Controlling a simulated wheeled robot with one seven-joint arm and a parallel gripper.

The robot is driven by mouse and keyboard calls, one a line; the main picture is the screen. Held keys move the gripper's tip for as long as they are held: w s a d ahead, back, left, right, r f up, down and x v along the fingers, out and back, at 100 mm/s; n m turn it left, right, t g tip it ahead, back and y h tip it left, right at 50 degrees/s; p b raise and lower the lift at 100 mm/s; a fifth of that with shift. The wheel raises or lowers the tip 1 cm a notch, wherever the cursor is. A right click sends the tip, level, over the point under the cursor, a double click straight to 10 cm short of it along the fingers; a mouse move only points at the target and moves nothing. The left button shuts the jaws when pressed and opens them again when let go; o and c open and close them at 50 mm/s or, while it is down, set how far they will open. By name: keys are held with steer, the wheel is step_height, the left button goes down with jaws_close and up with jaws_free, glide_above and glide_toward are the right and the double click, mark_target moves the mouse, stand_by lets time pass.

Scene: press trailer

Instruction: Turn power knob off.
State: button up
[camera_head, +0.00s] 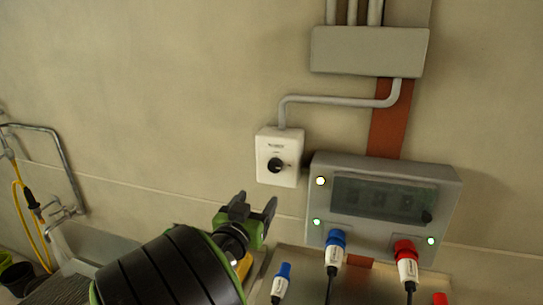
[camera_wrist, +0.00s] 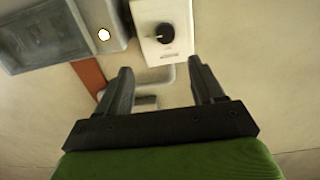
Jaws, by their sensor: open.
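The power knob (camera_head: 275,165) is a round black knob on a white switch box (camera_head: 290,150) fixed to the wall. It also shows in the wrist view as a black knob (camera_wrist: 164,32) on the white box (camera_wrist: 178,50), near the top. My gripper (camera_head: 255,203) is below and slightly left of the box in the head view, apart from it. In the wrist view its two dark fingers (camera_wrist: 160,78) are spread with nothing between them, and the knob lies beyond the fingertips. The setting of the knob is too small to tell.
A grey panel (camera_head: 325,231) with lit lamps stands right of the switch box, with blue (camera_head: 337,238) and red (camera_head: 405,247) plugs and cables below. A conduit (camera_head: 335,101) runs from the switch box up to a grey box (camera_head: 368,50). A sink pipe (camera_head: 62,160) is at left.

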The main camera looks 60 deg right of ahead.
mark_target(274, 166)
steer(key=w+d+p, duration=0.1)
steer(key=d+p, duration=0.1)
steer(key=d, duration=0.2)
steer(key=w+d+p, duration=0.1)
steer(key=d+p, duration=0.1)
steer(key=d, duration=0.3)
steer(key=w+d+r+p, duration=0.1)
steer(key=d+p, duration=0.1)
steer(key=d, duration=0.3)
steer(key=shift+w+d, duration=0.1)
steer(key=shift+d+f, duration=0.2)
steer(key=shift+d, duration=0.25)
steer(key=shift+a, duration=0.15)
steer(key=shift+c, duration=1.1)
steer(key=c, duration=0.8)
